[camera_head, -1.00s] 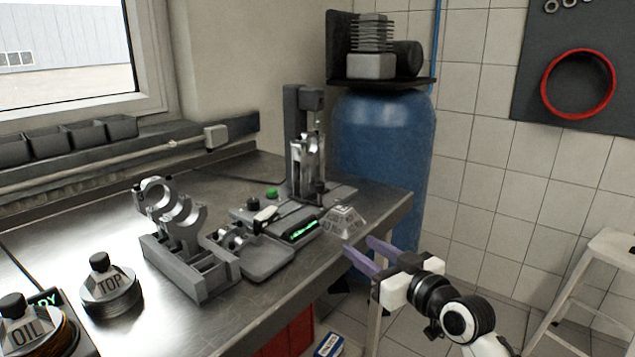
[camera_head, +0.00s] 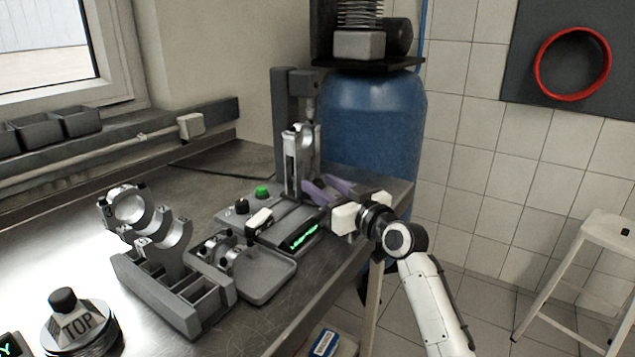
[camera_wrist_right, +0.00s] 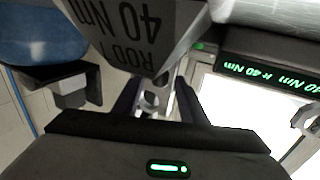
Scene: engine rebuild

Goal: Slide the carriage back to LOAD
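In the head view the carriage with its upright silver holder (camera_head: 291,162) stands at the foot of the grey press column (camera_head: 284,105), with a shiny rod part (camera_head: 307,137) upright at it. My right gripper (camera_head: 326,186) is at the right side of this station, its purple fingers spread and pointing toward the carriage's base. In the right wrist view the dark fingers (camera_wrist_right: 158,105) stand apart, with a small silver part (camera_wrist_right: 152,100) visible between them. I cannot tell whether they touch it. The gripper partly hides the carriage's base. My left gripper is not in view.
A grey block labelled "ROD 40 Nm" (camera_wrist_right: 140,30) is very close to the right fingers. A green-lit display (camera_head: 300,238), green button (camera_head: 262,191), shallow tray (camera_head: 268,278) and bearing-cap rack (camera_head: 165,285) lie left of the gripper. A blue tank (camera_head: 370,125) stands behind.

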